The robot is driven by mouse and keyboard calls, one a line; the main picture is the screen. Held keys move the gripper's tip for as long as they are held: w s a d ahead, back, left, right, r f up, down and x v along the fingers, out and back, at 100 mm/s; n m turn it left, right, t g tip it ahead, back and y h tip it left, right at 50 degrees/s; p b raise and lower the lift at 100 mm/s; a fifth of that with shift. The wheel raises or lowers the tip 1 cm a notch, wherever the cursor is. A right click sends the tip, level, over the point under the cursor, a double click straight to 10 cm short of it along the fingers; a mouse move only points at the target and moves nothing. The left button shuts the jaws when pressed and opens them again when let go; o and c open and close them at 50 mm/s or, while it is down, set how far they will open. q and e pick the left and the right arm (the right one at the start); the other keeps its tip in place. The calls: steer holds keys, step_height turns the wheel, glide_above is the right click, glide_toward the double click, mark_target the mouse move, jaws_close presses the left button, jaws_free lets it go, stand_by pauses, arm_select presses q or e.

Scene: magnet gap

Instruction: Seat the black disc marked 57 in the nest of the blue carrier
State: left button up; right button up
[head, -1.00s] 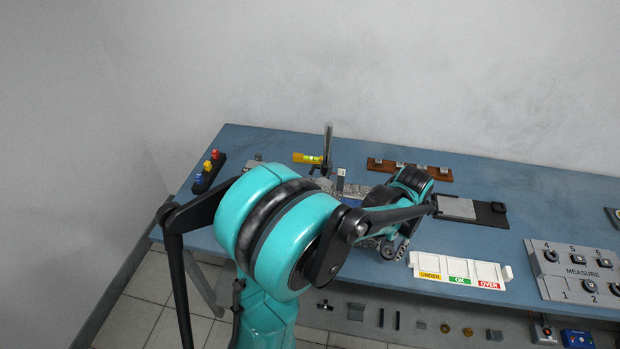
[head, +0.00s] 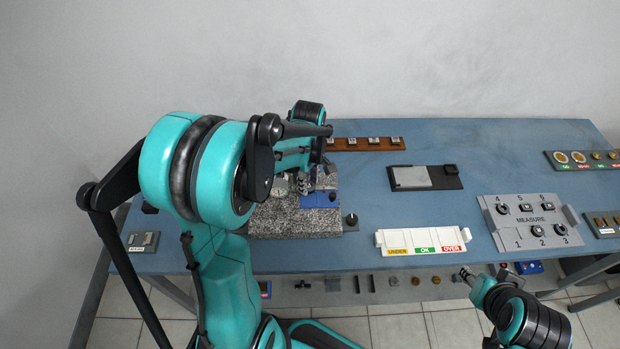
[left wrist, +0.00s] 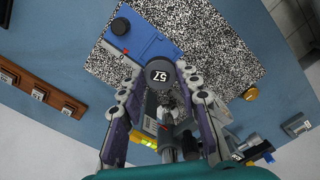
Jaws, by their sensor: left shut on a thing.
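The black disc marked 57 (left wrist: 160,73) sits between the fingertips of my left gripper (left wrist: 158,76) in the left wrist view. The gripper is shut on it. The blue carrier (left wrist: 152,41) lies on the speckled stone plate beyond the disc, with a black round knob and a small red part on it. The disc overlaps the carrier's near edge in that view; its height above it and the nest cannot be made out. In the head view the carrier (head: 318,201) shows beside my left gripper (head: 307,186), partly hidden by the arm. My right gripper (head: 467,273) is in front of the bench, its jaws too small to read.
The stone plate (head: 295,223) bears the carrier, with a dial (head: 280,187) close by. A brown rack (head: 365,144) stands behind. A white UNDER/OK/OVER tray (head: 423,240) and a grey MEASURE panel (head: 530,222) are to the right. Blue bench is clear between them.

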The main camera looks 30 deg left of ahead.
mark_target(310, 199)
arm_select(q)
steer(key=shift+w+f, duration=0.1)
steer(key=shift+w, duration=0.05)
steer(key=shift+f+b, duration=2.4)
steer(key=shift+f, duration=0.35)
steer(key=shift+f, duration=0.15)
steer(key=o, duration=1.2)
steer(key=shift+c, duration=0.2)
steer(key=shift+c, duration=0.5)
steer(key=c, duration=0.4)
